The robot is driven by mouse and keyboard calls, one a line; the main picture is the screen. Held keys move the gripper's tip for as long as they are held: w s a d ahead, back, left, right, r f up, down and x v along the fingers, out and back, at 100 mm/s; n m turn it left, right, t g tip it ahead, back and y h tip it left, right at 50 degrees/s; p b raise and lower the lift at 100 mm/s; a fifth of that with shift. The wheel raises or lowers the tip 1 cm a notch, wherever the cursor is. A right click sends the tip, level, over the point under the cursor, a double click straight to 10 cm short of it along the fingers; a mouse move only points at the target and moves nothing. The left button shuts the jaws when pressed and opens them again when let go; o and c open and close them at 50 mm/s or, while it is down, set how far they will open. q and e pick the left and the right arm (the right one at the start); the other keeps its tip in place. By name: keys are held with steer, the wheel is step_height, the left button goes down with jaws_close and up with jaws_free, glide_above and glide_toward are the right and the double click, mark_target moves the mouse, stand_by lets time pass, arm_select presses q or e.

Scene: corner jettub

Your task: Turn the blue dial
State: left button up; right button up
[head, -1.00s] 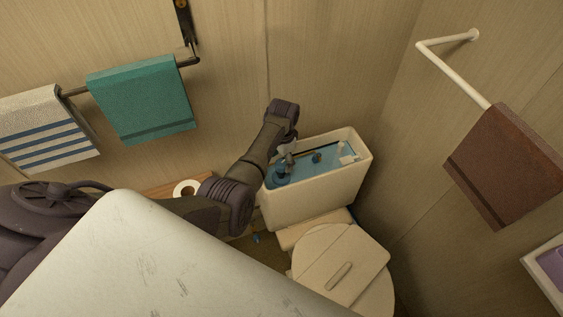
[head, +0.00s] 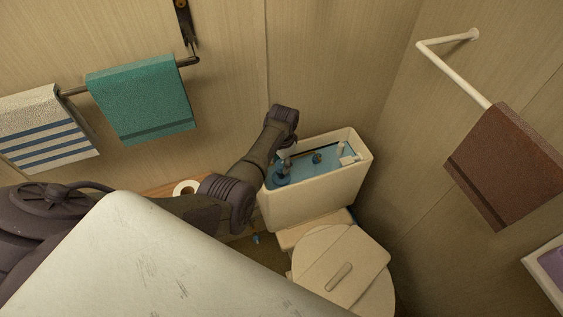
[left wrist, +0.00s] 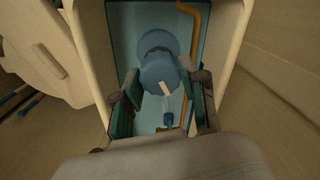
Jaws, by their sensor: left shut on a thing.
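The blue dial (left wrist: 158,72) shows in the left wrist view as a round blue knob with a white pointer mark, inside the open toilet tank (head: 313,204). In the head view the dial is not clearly made out, as my left arm covers part of the tank's left end. My left gripper (left wrist: 163,86) has its green-padded fingers on both sides of the dial and is shut on it. In the head view the fingers are mostly hidden by the arm. My right gripper is not in view.
The tank walls (left wrist: 92,55) stand close around the fingers. An orange-yellow pipe (left wrist: 193,40) runs beside the dial. The closed toilet lid (head: 325,262) is in front of the tank. A toilet roll (head: 185,187) and a teal towel (head: 140,98) are to the left.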

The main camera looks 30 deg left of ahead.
arm_select(q)
steer(key=shift+n+p, duration=0.35)
steer(key=shift+n, duration=0.85)
steer(key=o, duration=1.2)
steer(key=shift+c, duration=0.2)
step_height(320, 180, up, 12)
steer(key=shift+d, duration=0.2)
